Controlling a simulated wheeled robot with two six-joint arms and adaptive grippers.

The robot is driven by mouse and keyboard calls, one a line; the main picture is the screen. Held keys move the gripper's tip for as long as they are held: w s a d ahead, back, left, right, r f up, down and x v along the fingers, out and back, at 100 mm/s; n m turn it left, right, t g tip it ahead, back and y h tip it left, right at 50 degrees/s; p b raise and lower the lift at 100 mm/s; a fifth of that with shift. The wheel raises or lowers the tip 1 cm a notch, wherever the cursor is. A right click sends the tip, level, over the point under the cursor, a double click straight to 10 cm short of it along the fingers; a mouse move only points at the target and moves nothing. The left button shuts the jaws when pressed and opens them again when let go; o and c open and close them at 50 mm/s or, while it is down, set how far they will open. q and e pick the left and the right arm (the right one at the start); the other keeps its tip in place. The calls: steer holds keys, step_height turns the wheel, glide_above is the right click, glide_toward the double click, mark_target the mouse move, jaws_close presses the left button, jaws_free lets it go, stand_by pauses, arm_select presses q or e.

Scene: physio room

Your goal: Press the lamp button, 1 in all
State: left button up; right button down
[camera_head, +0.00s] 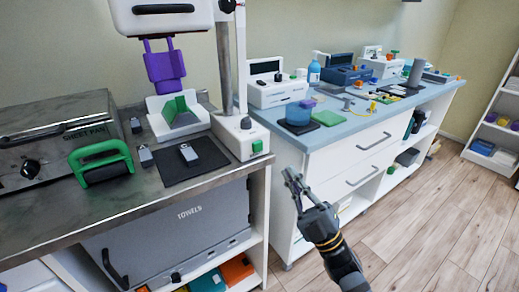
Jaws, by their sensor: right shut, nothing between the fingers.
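A white column stand (227,65) with a white head (160,14) stands at the right end of the metal counter; it may be the lamp. Its white base (240,138) has a green button (257,146) on the front and a small dark knob on top. I cannot tell for sure which one is the lamp button. My right gripper (289,175) is shut and empty. It shows in front of the blue-topped cabinet, to the lower right of the green button and apart from it. My left gripper is not in view.
The metal counter (60,215) holds a green-handled press (100,162), a black mat (188,160) with a small grey device, and a purple clamp (164,66) above a white cradle. The blue-topped table (345,118) carries several devices. Wooden floor (430,225) is clear at right.

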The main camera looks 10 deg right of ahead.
mark_target(258, 146)
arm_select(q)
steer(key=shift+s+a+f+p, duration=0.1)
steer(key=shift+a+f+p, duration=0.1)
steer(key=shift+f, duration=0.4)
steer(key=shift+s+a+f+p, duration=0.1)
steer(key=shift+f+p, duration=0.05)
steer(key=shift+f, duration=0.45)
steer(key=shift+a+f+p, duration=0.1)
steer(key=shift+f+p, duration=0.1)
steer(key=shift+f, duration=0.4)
arm_select(e)
steer(key=shift+w+a, duration=0.5)
steer(key=shift+w, duration=0.9)
steer(key=shift+w+a, duration=0.5)
steer(key=shift+w, duration=0.85)
steer(key=shift+w+a, duration=0.5)
steer(key=shift+w, duration=0.9)
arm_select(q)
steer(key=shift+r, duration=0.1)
arm_select(e)
steer(key=shift+w, duration=0.15)
steer(key=shift+w+a, duration=0.1)
steer(key=shift+w, duration=0.15)
